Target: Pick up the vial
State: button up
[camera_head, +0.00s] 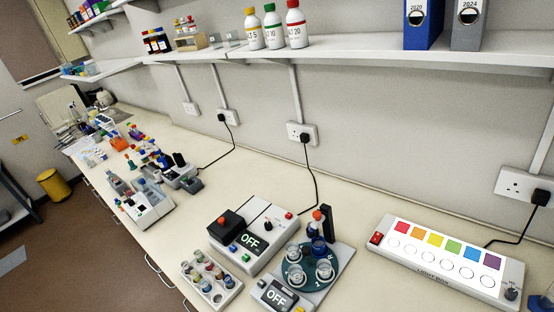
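Several small vials (197,257) with coloured contents or caps stand in a white rack (228,296) at the lower middle of the head camera view. Larger clear glass vessels (295,275) sit on a dark green round plate of a grey device with an "OFF" display. I cannot tell which vial is the one named in the task. My gripper is not in view.
A box device (262,228) with another "OFF" display stands behind the rack. A light box (450,262) with coloured squares is at the right. Bottles (271,27) and binders (424,24) stand on the shelf above. Bare bench lies left of the rack.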

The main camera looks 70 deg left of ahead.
aim_at(185, 264)
jog(key=u, duration=2.55)
